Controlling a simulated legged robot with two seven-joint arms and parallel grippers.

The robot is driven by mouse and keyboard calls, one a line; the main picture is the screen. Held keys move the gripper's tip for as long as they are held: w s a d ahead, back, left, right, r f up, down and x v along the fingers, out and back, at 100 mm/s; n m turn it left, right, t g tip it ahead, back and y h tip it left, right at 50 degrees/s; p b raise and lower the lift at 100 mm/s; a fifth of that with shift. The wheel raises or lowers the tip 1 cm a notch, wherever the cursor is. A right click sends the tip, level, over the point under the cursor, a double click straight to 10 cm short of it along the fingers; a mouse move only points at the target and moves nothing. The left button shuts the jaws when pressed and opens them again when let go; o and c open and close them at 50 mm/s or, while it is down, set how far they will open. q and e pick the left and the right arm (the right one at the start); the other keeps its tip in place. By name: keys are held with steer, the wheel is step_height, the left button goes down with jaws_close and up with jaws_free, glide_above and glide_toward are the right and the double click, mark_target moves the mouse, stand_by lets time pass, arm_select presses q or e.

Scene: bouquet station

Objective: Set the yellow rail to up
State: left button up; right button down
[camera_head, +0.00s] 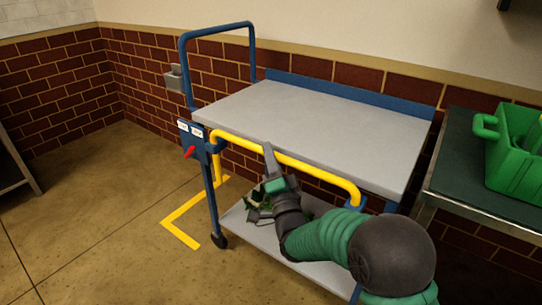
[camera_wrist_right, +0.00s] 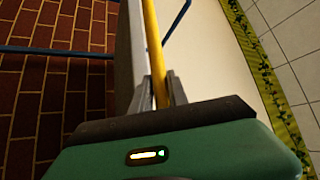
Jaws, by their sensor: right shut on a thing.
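The yellow rail (camera_head: 315,170) runs along the front long side of a blue-framed cart, bent down at both ends. It sits close to the edge of the grey top. My right gripper (camera_head: 270,162) is shut on the rail near its middle. In the right wrist view the yellow rail (camera_wrist_right: 152,45) passes between the two fingers of the right gripper (camera_wrist_right: 161,90). A red lever (camera_head: 188,152) shows on a blue plate (camera_head: 199,136) with white labels at the cart's left front corner; the labels are too small to read. My left gripper is not in view.
The cart's grey top (camera_head: 320,115) is bare. Dark and green scraps (camera_head: 257,208) lie on its lower shelf (camera_head: 235,222). A green crate (camera_head: 515,155) stands on a side table (camera_head: 460,150) at right. Yellow tape (camera_head: 180,232) marks the floor, which is open at left.

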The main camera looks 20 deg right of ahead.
step_height(320, 180, up, 12)
steer(key=p, duration=0.5)
steer(key=shift+r, duration=0.2)
steer(key=c, duration=1.6)
jaws_free()
steer(key=shift+o, duration=0.2)
steer(key=shift+f, duration=0.1)
